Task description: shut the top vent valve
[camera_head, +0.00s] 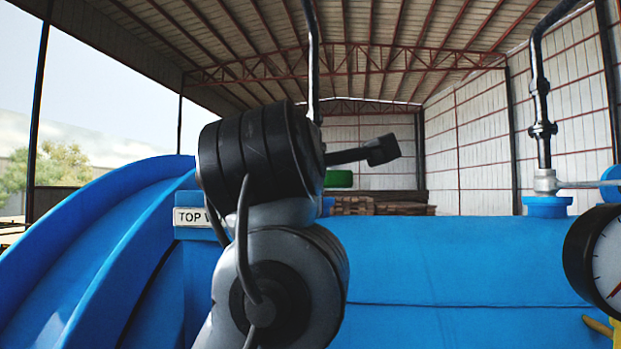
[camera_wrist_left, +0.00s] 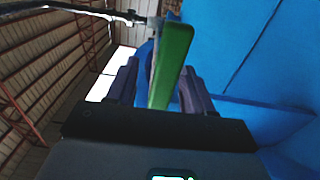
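The top vent valve shows mainly as its green handle (camera_head: 338,179), just right of my left arm in the head view. The rest of the valve there is hidden behind that arm. In the left wrist view the long green handle (camera_wrist_left: 173,62) runs down between the two fingers of my left gripper (camera_wrist_left: 159,78). The fingers are apart. The right finger is close to the handle, and a gap shows between the handle and the left finger. I cannot tell whether the right finger touches it. My right gripper is not in view.
The blue autoclave body (camera_head: 460,265) fills the lower head view. A pressure gauge (camera_head: 604,262) and a dark pipe (camera_head: 541,100) stand at the right. Open air lies above the vessel.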

